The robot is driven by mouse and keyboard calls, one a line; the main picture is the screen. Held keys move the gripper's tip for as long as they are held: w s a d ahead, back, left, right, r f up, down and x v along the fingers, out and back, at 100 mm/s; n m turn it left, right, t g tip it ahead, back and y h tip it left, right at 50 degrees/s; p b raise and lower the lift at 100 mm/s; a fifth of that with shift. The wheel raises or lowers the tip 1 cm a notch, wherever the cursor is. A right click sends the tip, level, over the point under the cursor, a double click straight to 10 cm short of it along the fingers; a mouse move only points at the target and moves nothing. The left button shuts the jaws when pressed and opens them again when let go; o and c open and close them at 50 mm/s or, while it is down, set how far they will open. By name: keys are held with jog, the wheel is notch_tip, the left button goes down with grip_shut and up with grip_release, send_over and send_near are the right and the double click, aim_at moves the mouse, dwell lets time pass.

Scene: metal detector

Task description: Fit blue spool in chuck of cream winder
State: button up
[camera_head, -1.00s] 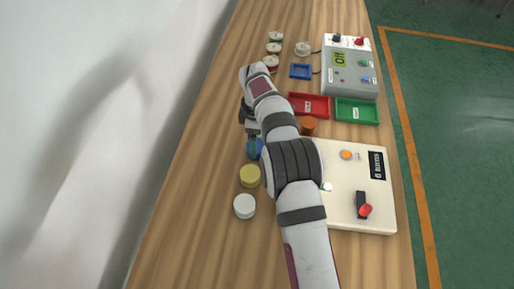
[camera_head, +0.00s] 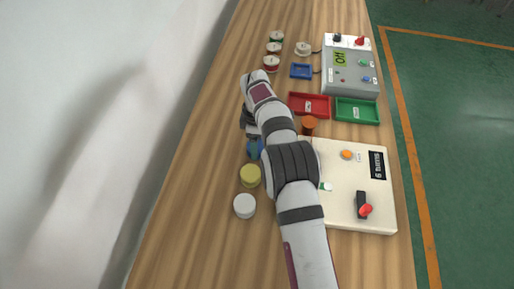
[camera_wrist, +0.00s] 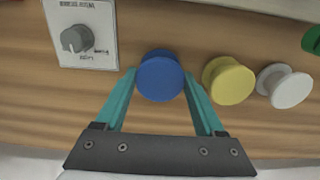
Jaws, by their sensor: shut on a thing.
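The blue spool (camera_wrist: 160,78) stands between the teal fingertips of my gripper (camera_wrist: 160,88) in the wrist view, with its round top showing. My gripper is shut on it. In the head view the blue spool (camera_head: 254,149) shows partly beside my forearm, at the near end of my gripper (camera_head: 252,138). The cream winder (camera_head: 345,218) lies to the right, with an orange button, a black lever with a red knob and a dark label. My arm covers its left part, and I cannot make out the chuck.
A yellow spool (camera_wrist: 229,80) and a white spool (camera_wrist: 284,86) stand right of the blue one. A card with a grey round part (camera_wrist: 77,38) is at upper left. An orange-brown cylinder (camera_head: 309,125), red tray (camera_head: 309,106) and green tray (camera_head: 356,111) lie beyond the winder.

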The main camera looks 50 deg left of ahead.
jog(key=shift+r, duration=2.1)
jog(key=w+d+r, duration=0.3)
jog(key=w+d, duration=0.1)
jog(key=d, duration=0.2)
jog(key=w+d+r, duration=0.3)
jog(key=w+d, duration=0.1)
jog(key=d, duration=0.3)
jog(key=shift+s+a+f, duration=0.1)
jog(key=shift+f, duration=1.15)
jog(key=shift+s+f, duration=0.1)
jog(key=shift+f, duration=1.15)
jog(key=shift+f, duration=0.75)
jog(key=o, duration=1.2)
jog(key=shift+c, duration=0.2)
